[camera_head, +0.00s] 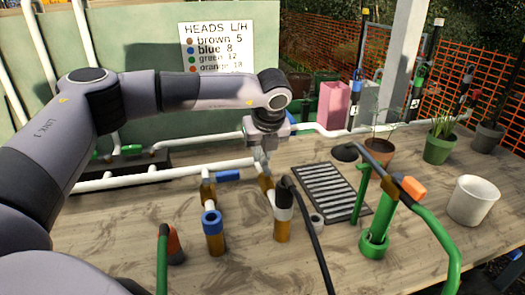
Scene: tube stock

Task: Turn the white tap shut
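A brass tap body (266,184) stands at the right end of the white pipe (160,175) on the wooden bench. It appears to be the white tap; its handle is mostly hidden by my gripper, so I cannot tell how it is turned. My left gripper (262,158) points down right at the top of this tap. Its fingers are small and overlap the pale parts there, so whether they are open or shut on the handle is unclear. My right gripper is not in view.
A blue-handled tap (228,175) stands close on the left. In front are a blue-collared brass outlet (212,222) and an outlet with a black hose (283,215). A drain grate (332,190), green hand pump (376,240) and white pot (473,200) stand to the right.

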